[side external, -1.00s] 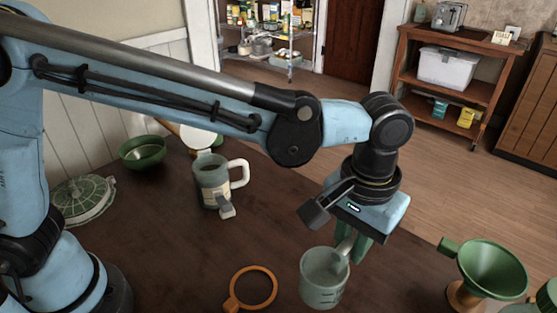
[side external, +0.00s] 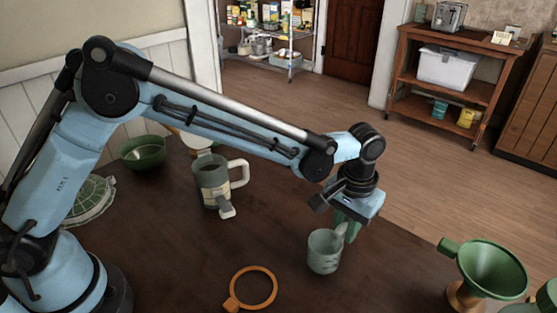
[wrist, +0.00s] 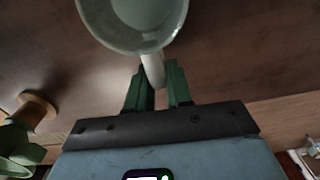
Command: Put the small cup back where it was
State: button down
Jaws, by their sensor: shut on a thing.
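The small cup (side external: 323,252) is pale grey-green with a handle, and is upright above or on the right part of the dark table; I cannot tell whether its base touches the wood. My gripper (side external: 346,226) is shut on the cup's handle from the right side. In the wrist view the green fingers of my gripper (wrist: 158,88) close around the handle, and the cup (wrist: 135,22) shows its open, empty-looking inside at the top edge.
A larger mug (side external: 214,183) with a label and white handle stands left of the cup. An orange ring (side external: 254,287) lies in front. A green funnel (side external: 488,268) stands at the right. A green bowl (side external: 142,152) and a patterned green lid (side external: 92,200) are at the left.

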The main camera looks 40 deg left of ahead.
jog(key=shift+f, duration=0.75)
jog(key=shift+f, duration=0.1)
jog(key=c, duration=1)
grip_release()
